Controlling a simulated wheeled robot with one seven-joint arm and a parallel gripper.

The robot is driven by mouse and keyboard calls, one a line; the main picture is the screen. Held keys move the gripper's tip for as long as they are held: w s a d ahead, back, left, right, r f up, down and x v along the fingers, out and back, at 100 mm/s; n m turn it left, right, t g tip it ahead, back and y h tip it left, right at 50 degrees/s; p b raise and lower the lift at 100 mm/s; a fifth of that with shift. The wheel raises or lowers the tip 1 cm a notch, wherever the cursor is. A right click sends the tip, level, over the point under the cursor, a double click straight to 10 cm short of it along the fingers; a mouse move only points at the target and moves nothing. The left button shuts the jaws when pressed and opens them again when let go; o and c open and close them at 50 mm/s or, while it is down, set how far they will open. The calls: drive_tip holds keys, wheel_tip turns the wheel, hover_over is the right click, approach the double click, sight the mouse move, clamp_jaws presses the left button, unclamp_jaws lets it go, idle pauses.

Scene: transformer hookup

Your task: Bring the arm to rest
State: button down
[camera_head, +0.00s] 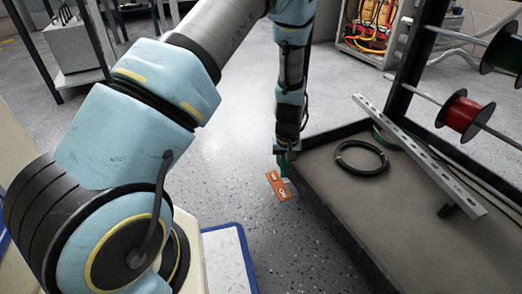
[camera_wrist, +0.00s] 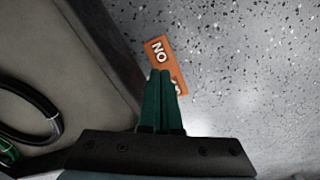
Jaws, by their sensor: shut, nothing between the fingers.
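My gripper (camera_head: 286,172) hangs at the end of my arm, pointing down beside the left edge of the grey workbench (camera_head: 330,215). In the wrist view its two green fingers (camera_wrist: 161,74) are together with nothing between them. An orange tag (camera_head: 277,186) with white lettering is just beyond the fingertips. It also shows in the wrist view (camera_wrist: 158,48), partly hidden by the fingers, with "NO" readable. I cannot tell whether the tag touches anything.
A coil of black cable (camera_head: 361,158) and a slotted metal rail (camera_head: 420,152) are on the bench. A rack at right carries a red spool (camera_head: 460,115) and a green spool (camera_head: 503,52). An open wiring cabinet (camera_head: 372,25) stands behind.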

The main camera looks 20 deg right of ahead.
drive_tip(key=w+a+r+n+p, duration=0.1)
drive_tip(key=w+a+r+p, duration=0.1)
drive_tip(key=a+r, duration=0.3)
drive_tip(key=w+a+r+p, duration=0.1)
drive_tip(key=w+a+r, duration=0.15)
drive_tip(key=r, duration=0.45)
drive_tip(key=s+a+r+n+t+p, duration=0.1)
drive_tip(key=s+a+r+p, duration=0.3)
drive_tip(key=a+r, duration=0.8)
drive_tip(key=s+a+r+n+t+p, duration=0.1)
drive_tip(key=s+a+r+p, duration=0.35)
drive_tip(key=a+r, duration=0.7)
wheel_tip(320, 180, up, 38)
drive_tip(key=p, duration=3.6)
drive_tip(key=shift+d, duration=0.4)
